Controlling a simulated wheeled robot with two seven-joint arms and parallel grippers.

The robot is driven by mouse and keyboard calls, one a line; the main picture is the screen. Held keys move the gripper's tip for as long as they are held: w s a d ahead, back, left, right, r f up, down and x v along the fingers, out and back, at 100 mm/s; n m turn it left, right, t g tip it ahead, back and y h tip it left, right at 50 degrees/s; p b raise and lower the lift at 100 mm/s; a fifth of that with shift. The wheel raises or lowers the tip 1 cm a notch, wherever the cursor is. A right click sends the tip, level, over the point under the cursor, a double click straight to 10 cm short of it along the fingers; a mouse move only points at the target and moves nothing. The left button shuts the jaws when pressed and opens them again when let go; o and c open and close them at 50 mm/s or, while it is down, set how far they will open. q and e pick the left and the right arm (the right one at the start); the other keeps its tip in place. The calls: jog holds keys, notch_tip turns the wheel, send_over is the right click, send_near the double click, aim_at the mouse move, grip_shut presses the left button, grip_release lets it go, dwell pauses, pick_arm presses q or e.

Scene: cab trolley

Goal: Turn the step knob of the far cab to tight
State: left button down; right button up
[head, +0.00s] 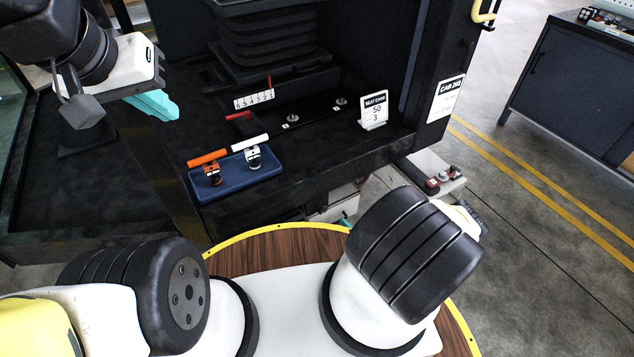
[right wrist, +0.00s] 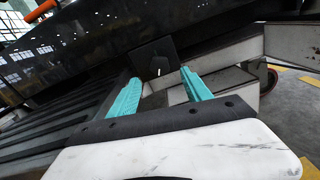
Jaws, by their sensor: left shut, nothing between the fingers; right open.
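A black cab with a "CAB 268" label (head: 446,98) fills the middle of the head view; I cannot tell whether it is the far cab. In the right wrist view a dark square plate with a small white mark (right wrist: 158,67) sits below a dark glossy panel. It may be the step knob, but its setting cannot be read. My right gripper (right wrist: 160,85) is open and empty, its teal fingers pointing towards that plate, apart from it. My left gripper (head: 158,104) is shut and empty, raised at the upper left of the head view, left of the seat.
A blue tray (head: 262,178) holds an orange-handled and a white-handled tool. A seat card (head: 374,110) and a number scale (head: 254,99) stand by the black seat (head: 270,38). A dark cabinet (head: 560,85) is at the far right.

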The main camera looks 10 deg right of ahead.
aim_at(324, 211)
jog(key=x, duration=0.7)
jog(key=shift+w, duration=0.15)
jog(key=shift+c, duration=0.3)
grip_shut()
